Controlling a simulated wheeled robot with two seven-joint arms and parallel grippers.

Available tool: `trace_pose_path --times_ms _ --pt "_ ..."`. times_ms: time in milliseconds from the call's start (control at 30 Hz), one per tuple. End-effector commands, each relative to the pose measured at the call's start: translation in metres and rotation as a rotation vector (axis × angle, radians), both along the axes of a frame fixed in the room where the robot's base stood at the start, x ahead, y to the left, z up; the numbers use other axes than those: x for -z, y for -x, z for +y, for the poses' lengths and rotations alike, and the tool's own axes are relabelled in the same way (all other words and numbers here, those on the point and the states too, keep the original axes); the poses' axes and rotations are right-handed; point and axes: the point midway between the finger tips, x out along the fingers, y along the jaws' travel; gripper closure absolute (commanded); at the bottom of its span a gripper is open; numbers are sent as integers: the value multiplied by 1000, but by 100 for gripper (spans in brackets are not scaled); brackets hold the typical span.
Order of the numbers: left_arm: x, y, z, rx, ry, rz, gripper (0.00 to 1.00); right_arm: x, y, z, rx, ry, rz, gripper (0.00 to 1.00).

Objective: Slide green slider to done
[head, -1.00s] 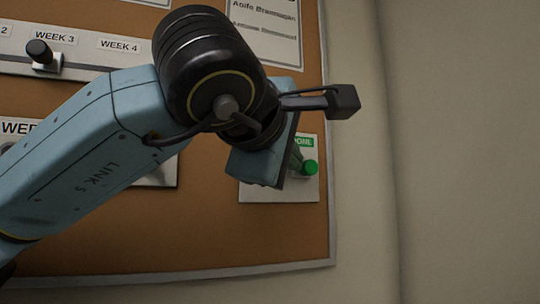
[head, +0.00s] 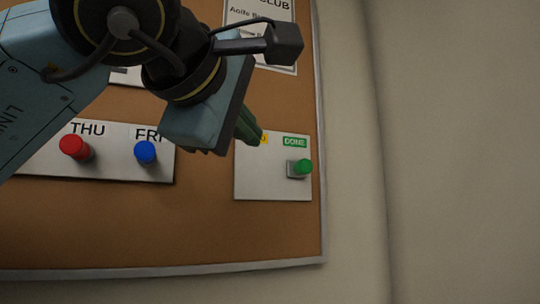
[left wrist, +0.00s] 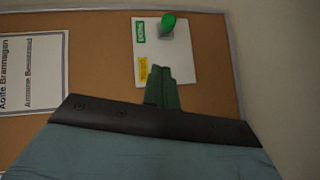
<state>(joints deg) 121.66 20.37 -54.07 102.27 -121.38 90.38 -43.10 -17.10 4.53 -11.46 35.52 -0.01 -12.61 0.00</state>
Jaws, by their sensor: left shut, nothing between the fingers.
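The green slider knob (head: 303,167) sits at the right end of a small white panel (head: 262,180), just below the green DONE label (head: 295,142). The knob also shows in the left wrist view (left wrist: 168,21), beside the DONE label (left wrist: 140,31). A yellow label (left wrist: 143,70) is at the panel's other end, its text unreadable. My left gripper (head: 254,134) is shut and empty, with its dark green fingers over the yellow-label end, apart from the knob. The fingers also show in the left wrist view (left wrist: 159,76). My right gripper is not in view.
A white panel marked THU and FRI (head: 115,168) with a red knob (head: 74,147) and a blue knob (head: 145,152) is to the left. A printed sheet (head: 285,45) hangs above. The cork board's grey frame (head: 322,170) and bare wall (head: 450,150) are to the right.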

Motion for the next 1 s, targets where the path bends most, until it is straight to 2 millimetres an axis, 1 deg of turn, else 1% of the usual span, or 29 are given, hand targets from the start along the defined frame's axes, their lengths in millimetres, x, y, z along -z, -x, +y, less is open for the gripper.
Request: trace_pose_path --times_ms 33,100,200,333,500,1000 --pt "-1 11 4 -1 0 -4 100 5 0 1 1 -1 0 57" --pt "-4 24 10 -2 1 -2 100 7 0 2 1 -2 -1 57" --pt "-7 38 16 -1 0 -3 100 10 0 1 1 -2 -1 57" --pt "-9 50 20 -1 0 0 100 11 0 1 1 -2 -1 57" --pt "-10 55 22 -1 0 2 100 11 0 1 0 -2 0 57" --pt "-10 54 22 -1 0 2 100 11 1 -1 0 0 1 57"
